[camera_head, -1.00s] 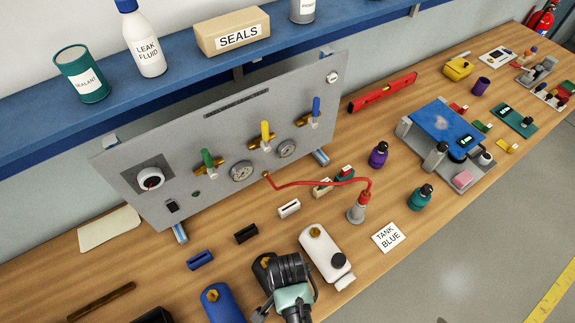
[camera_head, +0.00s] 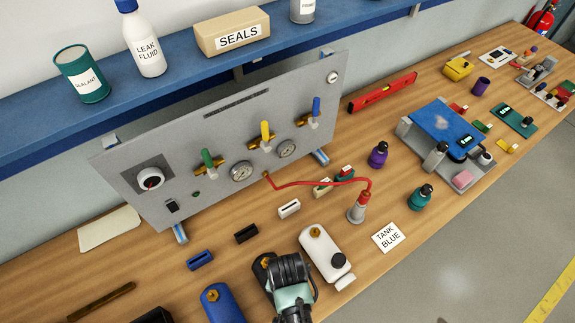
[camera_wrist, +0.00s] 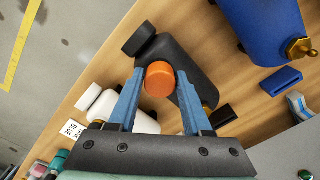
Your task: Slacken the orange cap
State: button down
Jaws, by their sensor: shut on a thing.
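The orange cap (camera_wrist: 159,79) is between the two blue fingers of my gripper (camera_wrist: 160,73) in the wrist view. The fingers are shut on its sides. Behind it in the wrist view is a black tank (camera_wrist: 168,52) with a black knob (camera_wrist: 138,40) at one end. I cannot tell how the cap is seated on the tank. In the head view my gripper (camera_head: 291,280) covers most of the black tank (camera_head: 261,266), and the orange cap is hidden.
A white tank (camera_head: 325,250) stands close on the right and a blue tank (camera_head: 218,303) on the left. A red hose (camera_head: 315,183) runs from the grey panel (camera_head: 240,110) to a grey fitting (camera_head: 357,209). A blue shelf (camera_head: 200,80) hangs above the panel.

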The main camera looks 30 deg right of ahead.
jog(key=shift+c, duration=2.2)
grip_release()
jog(key=m, duration=0.4)
jog(key=m, duration=0.4)
